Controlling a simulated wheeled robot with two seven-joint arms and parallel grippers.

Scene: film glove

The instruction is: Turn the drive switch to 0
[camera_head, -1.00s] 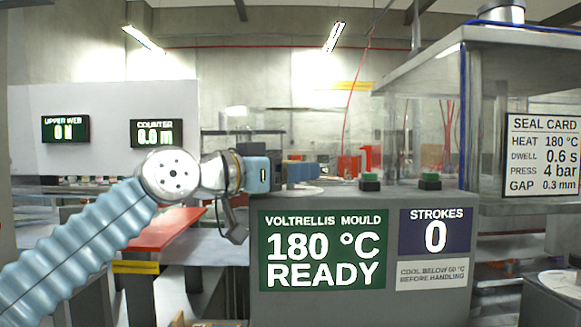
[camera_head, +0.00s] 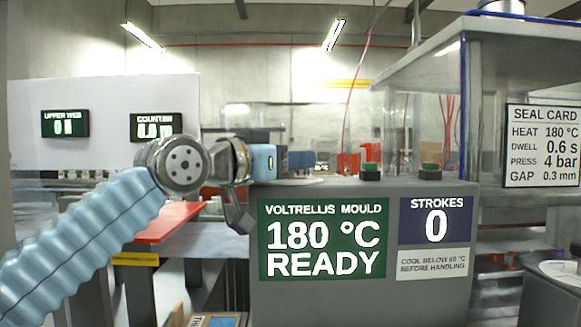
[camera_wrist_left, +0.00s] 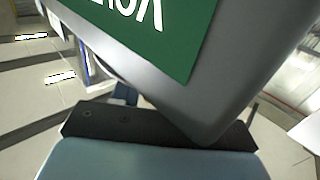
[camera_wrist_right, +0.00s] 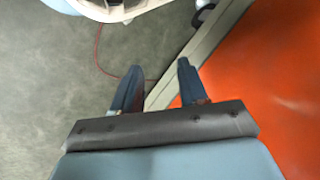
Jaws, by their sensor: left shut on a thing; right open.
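My left gripper (camera_head: 300,161) reaches in from the left over the back of the grey console (camera_head: 340,190). Its blue fingers are shut above a pale plate (camera_head: 308,181) on the console top. The drive switch is hidden behind the fingers there, so its pointer and marks cannot be read. The left wrist view shows the console's green sign (camera_wrist_left: 150,30) and grey edge close by; the fingertips are mostly hidden. My right gripper (camera_wrist_right: 158,85) is open and empty, with both blue fingers apart above the floor and the edge of an orange surface.
The console's sign (camera_head: 322,238) reads 180 °C READY; the strokes panel (camera_head: 436,222) reads 0. Two green buttons (camera_head: 370,168) (camera_head: 430,167) stand right of the left gripper. A clear-walled press (camera_head: 470,65) stands at the right.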

